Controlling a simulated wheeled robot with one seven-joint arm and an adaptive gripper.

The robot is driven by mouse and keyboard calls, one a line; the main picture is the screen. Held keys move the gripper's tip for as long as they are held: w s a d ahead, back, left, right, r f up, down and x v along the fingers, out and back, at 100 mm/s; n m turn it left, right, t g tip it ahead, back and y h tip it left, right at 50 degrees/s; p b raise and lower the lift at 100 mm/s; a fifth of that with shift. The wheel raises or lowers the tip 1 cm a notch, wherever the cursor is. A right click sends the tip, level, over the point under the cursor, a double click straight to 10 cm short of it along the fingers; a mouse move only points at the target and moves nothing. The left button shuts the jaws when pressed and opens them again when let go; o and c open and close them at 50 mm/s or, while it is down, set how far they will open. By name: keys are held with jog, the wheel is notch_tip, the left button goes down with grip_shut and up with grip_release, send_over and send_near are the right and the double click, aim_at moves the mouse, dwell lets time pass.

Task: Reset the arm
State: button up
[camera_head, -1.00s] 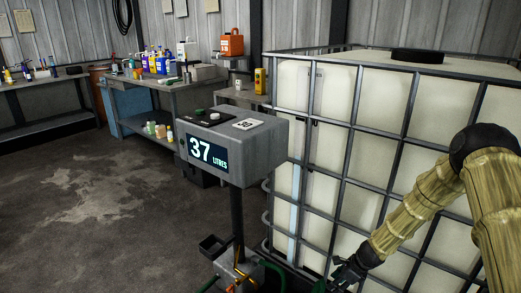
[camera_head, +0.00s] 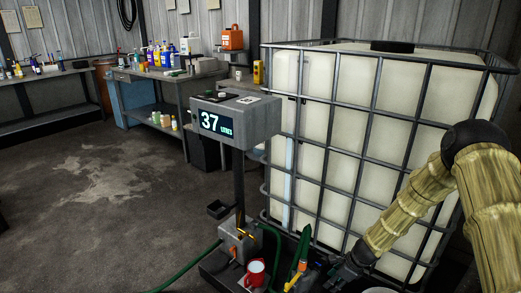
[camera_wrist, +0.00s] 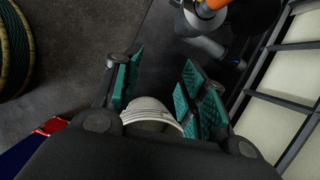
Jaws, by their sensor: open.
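My arm reaches in from the right of the head view, in front of the caged white tank. My gripper (camera_wrist: 165,82) is open in the wrist view, with its teal-padded fingers spread apart. A white round bucket-like container (camera_wrist: 150,106) shows beyond and between the finger bases; I cannot tell how far away it is. Nothing is seen clamped between the pads. In the head view the gripper is dark and partly cut off at the bottom edge.
The caged tank (camera_head: 345,120) stands close behind my arm. The display column (camera_head: 235,122) reads 37 litres. Workbenches (camera_head: 172,85) line the back. The floor at left is clear.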

jog(key=s+a+f+n+g+h+b, duration=0.1)
jog(key=s+f+n+b, duration=0.2)
jog(key=s, duration=0.4)
jog(key=s+f+n+g+h, duration=0.1)
jog(key=s+f+n, duration=0.3)
jog(key=s+f, duration=0.3)
jog(key=s+a+f+n+h+b, duration=0.1)
jog(key=s+f+n+b, duration=0.15)
jog(key=s, duration=0.55)
jog(key=s+a+f+n+b, duration=0.1)
jog(key=s+a+n+b, duration=0.1)
jog(key=s+n, duration=0.7)
jog(key=s+a+n+b, duration=0.15)
jog(key=s+n, duration=0.35)
jog(key=s, duration=0.7)
notch_tip(320, 180, up, 19)
jog(key=p, duration=1.8)
jog(key=shift+s+d+h, duration=0.15)
jog(key=shift+d+h, duration=0.05)
jog(key=shift+h, duration=0.2)
jog(key=shift+c, duration=0.7)
jog(key=shift+a, duration=0.1)
